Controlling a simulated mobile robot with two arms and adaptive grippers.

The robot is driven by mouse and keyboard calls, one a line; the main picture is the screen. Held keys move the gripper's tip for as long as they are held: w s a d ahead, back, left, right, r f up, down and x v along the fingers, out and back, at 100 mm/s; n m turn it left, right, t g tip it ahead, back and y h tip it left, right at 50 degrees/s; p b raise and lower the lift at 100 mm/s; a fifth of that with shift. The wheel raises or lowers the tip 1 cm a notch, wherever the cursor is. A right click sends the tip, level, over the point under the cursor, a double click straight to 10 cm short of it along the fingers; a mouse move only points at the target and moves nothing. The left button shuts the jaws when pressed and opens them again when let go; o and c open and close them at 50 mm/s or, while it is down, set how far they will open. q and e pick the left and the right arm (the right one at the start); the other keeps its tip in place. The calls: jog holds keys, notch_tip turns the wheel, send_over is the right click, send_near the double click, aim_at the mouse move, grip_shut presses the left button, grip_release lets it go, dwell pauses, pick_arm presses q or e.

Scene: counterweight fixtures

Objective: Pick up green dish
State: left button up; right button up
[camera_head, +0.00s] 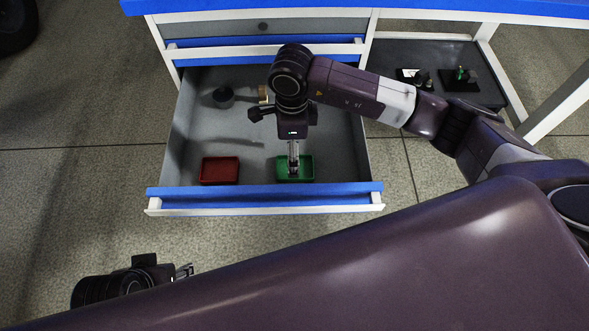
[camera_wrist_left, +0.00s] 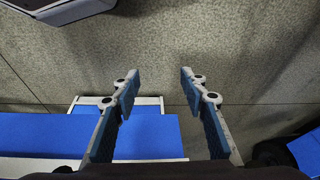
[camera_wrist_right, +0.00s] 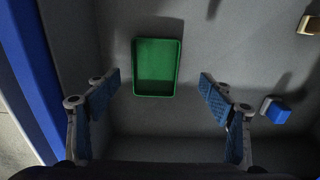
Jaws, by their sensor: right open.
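The green dish (camera_head: 306,168) is a small rectangular tray lying in the open drawer, near its front wall. In the right wrist view the green dish (camera_wrist_right: 156,68) lies flat on the grey drawer floor, ahead of the fingertips and between their lines. My right gripper (camera_head: 293,168) reaches down over the dish and covers part of it in the head view. In the right wrist view it (camera_wrist_right: 158,84) is open and empty. My left gripper (camera_head: 184,271) is outside the drawer at lower left. In the left wrist view it (camera_wrist_left: 157,80) is open and empty above the floor.
A red dish (camera_head: 219,170) lies left of the green one in the drawer (camera_head: 265,193). A dark round object (camera_head: 223,97) and a brass-coloured piece (camera_head: 263,94) are farther back. A blue object (camera_wrist_right: 277,110) is right of my right gripper. A shelf (camera_head: 440,60) holds small items.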

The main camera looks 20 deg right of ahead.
aim_at(306, 168)
jog(key=f, duration=0.2)
jog(key=s+f+b, duration=0.1)
jog(key=f, duration=0.1)
jog(key=shift+d+f, duration=0.1)
jog(key=shift+f, duration=0.45)
pick_arm(q)
jog(key=w+d+r+t, duration=0.1)
jog(key=w+t, duration=0.1)
jog(key=w, duration=0.4)
jog(key=shift+d+r+t+h, duration=0.2)
jog(key=shift+d+t+h, duration=0.1)
jog(key=shift+d+t, duration=0.1)
pick_arm(e)
jog(key=shift+c, duration=0.2)
jog(key=c, duration=1.4)
pick_arm(q)
jog(key=shift+s, duration=0.1)
pick_arm(e)
jog(key=shift+c, duration=0.2)
